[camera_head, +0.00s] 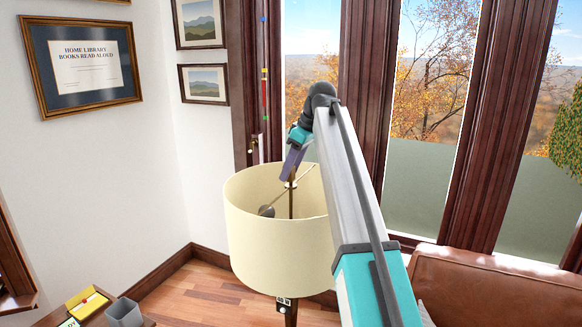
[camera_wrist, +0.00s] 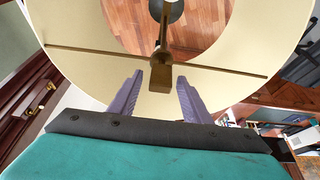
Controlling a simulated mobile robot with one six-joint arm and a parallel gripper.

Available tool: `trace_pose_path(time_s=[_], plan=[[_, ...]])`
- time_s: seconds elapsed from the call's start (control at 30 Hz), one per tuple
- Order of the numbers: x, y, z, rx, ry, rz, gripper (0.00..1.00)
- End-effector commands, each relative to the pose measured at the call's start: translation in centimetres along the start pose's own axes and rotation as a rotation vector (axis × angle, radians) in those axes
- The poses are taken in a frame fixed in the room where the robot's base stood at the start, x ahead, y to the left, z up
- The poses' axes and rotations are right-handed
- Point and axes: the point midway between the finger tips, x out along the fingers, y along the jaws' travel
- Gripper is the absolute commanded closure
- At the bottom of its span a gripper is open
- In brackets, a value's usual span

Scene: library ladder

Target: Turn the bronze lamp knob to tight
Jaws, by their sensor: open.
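The lamp has a cream drum shade (camera_head: 280,240), open at the top, on a thin bronze stem (camera_head: 291,205). In the wrist view, the bronze knob (camera_wrist: 160,78) sits at the centre of the shade's cross rod (camera_wrist: 225,69). My gripper (camera_wrist: 160,76) is open, with one purple finger to each side of the knob's near end. I see a gap on both sides, and cannot tell whether the fingers are level with the knob or above it. In the head view, my gripper (camera_head: 288,176) points down into the shade's top and hides much of the knob.
A brown leather sofa (camera_head: 490,290) stands to the right of the lamp, and tall windows (camera_head: 425,120) lie behind it. A small table with a grey cup (camera_head: 124,313) is at lower left. Wooden floor (camera_head: 205,290) is clear left of the shade.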

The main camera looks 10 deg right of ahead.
Motion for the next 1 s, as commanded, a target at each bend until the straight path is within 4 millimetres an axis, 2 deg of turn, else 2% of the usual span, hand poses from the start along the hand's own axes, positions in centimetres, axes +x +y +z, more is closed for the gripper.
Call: trace_pose_path(time_s=[0.27, 0.5, 1.0], plan=[[0.05, 0.02, 0.03, 0.0, 0.0, 0.0, 0.56], [0.01, 0.06, 0.06, 0.001, 0.0, 0.001, 0.97], [0.04, 0.02, 0.12, 0.081, 0.002, 0.035, 0.97]])
